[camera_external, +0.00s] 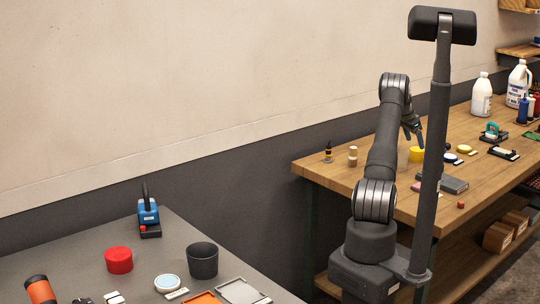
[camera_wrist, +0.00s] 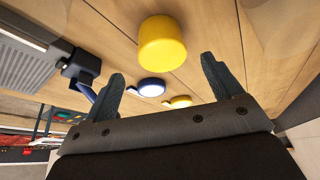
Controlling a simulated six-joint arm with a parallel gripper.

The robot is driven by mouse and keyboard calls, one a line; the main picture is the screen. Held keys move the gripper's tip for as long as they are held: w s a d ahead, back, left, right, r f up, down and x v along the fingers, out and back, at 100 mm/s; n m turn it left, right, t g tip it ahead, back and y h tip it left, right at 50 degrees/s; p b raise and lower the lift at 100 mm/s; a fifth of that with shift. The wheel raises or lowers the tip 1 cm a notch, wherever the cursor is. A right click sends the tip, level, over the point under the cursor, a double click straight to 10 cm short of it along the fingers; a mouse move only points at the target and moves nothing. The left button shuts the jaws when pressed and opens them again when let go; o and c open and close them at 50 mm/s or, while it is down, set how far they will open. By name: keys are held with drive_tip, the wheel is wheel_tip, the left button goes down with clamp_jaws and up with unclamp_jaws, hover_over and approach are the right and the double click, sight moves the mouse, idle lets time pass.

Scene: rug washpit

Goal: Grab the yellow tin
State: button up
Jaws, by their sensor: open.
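The yellow tin (camera_wrist: 162,43) is a short plain yellow cylinder standing on the wooden bench. In the wrist view it is upper centre, beyond and between the two spread fingers of my gripper (camera_wrist: 162,85). The fingers are apart with nothing between them, and the tin is not touched.
The wooden bench (camera_external: 330,171) also holds a blue-rimmed round item (camera_wrist: 151,87), a smaller yellow round item (camera_wrist: 180,101), a grey block (camera_external: 454,185) and white jugs (camera_external: 482,95) at the back. A grey table (camera_external: 80,270) with a red tin (camera_external: 119,260) is at left.

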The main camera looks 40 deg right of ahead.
sight(417, 149)
drive_tip(key=shift+x, duration=3)
drive_tip(key=shift+w, duration=0.15)
drive_tip(key=c, duration=1.1)
